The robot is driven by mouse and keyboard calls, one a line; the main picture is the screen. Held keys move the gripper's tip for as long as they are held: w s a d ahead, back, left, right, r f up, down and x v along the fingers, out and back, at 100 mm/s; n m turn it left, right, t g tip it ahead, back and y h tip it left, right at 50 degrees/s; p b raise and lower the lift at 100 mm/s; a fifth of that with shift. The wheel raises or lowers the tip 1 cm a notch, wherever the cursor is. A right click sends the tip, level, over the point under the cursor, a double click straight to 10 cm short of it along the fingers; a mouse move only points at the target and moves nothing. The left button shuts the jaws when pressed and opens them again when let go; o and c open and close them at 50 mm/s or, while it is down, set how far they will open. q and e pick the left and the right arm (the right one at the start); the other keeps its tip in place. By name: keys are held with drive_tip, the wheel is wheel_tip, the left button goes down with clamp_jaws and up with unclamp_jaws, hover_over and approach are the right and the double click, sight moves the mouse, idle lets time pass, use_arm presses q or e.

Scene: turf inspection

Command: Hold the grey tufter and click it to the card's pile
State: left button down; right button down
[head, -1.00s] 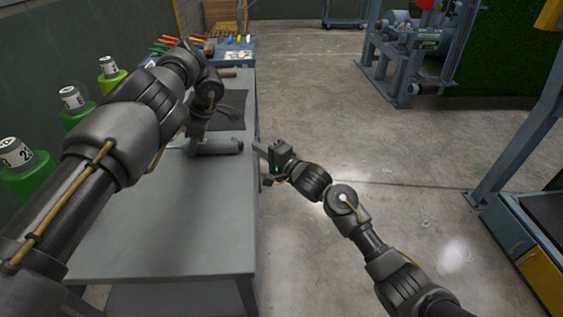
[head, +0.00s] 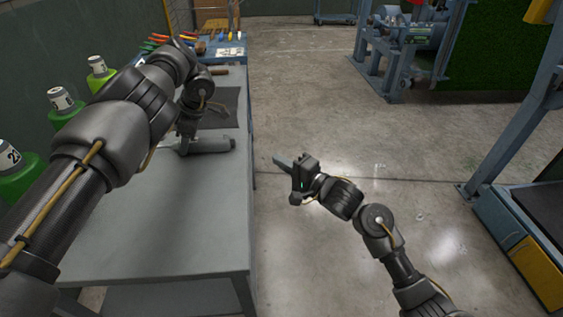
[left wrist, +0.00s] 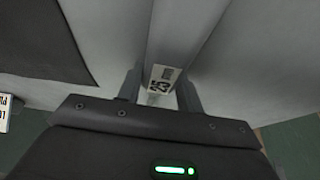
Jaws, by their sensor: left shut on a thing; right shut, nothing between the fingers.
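The grey tufter (head: 212,145) is a grey cylinder lying along the grey table top near its right edge. My left gripper (head: 183,143) is at its left part, shut on it. In the left wrist view the tufter (left wrist: 178,40) runs between the two fingers, with a white label reading 25. The left arm hides part of the grip in the head view. My right gripper (head: 283,161) is shut and empty, over the floor right of the table. A dark flat patch (head: 222,110) lies beyond the tufter; I cannot tell whether it is the card.
The grey table (head: 190,220) has bare room in front. Green-bodied bottles (head: 62,104) stand along its left side. Coloured-handled tools lie in a blue tray (head: 236,58) at the far end. A blue machine (head: 395,60) stands across the open floor.

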use_arm(q)
drive_tip(key=c, duration=0.8)
unclamp_jaws()
drive_tip(key=shift+c, duration=0.2)
drive_tip(key=v, duration=0.7)
drive_tip(key=shift+d+r, duration=0.1)
drive_tip(key=shift+r, duration=0.1)
drive_tip(key=shift+f, duration=0.1)
